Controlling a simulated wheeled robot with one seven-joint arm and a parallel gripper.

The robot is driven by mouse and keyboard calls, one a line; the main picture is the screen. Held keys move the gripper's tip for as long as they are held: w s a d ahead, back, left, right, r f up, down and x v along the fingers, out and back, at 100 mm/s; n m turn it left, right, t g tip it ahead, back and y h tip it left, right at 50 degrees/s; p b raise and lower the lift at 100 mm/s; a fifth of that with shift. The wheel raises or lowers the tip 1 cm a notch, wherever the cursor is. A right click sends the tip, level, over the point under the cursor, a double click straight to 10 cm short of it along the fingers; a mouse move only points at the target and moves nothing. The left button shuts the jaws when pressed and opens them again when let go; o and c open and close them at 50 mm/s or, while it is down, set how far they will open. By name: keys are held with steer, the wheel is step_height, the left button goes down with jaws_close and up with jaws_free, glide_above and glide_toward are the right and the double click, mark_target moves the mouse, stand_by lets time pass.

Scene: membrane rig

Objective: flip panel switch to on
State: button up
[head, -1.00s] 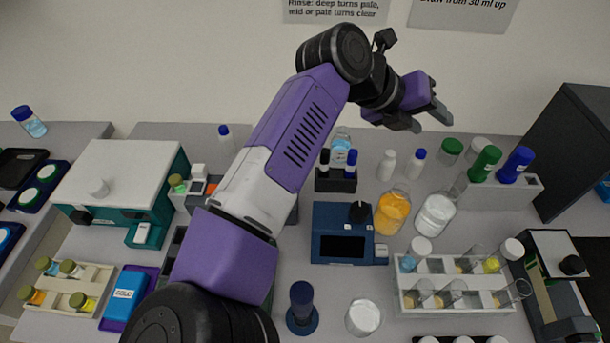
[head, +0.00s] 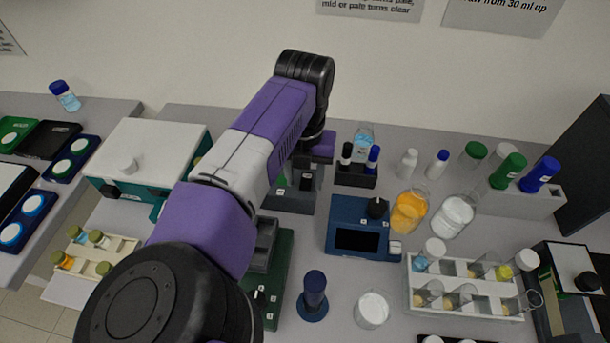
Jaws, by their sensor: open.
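No part is plainly marked as the panel switch. A grey and dark green unit (head: 289,202) with small pale labels stands behind the middle of the bench, partly covered by my arm. A dark green panel (head: 284,268) with small dark controls and pale marks lies nearer, its left side hidden by my arm. My gripper (head: 304,181) points down over the grey and green unit, open and with nothing seen in it. Its fingers are small and partly hidden, and I cannot tell whether they touch the unit.
A blue instrument (head: 357,222) with a black knob stands right of the gripper. A black holder (head: 356,180) with markers and an orange flask (head: 408,213) are close by. A dark blue post (head: 314,292) stands in front. A white tube rack (head: 465,296) is at right.

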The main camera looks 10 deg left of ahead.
steer(key=shift+f, duration=0.55)
steer(key=shift+c, duration=0.3)
jaws_close()
steer(key=shift+w+g+b, duration=0.2)
steer(key=shift+g+b, duration=0.25)
steer(key=shift+g, duration=0.25)
steer(key=shift+w+g+b, duration=0.2)
steer(key=shift+g+b, duration=0.2)
steer(key=shift+g, duration=0.3)
steer(key=shift+r, duration=0.1)
steer(key=shift+g, duration=0.3)
steer(key=shift+r, duration=0.1)
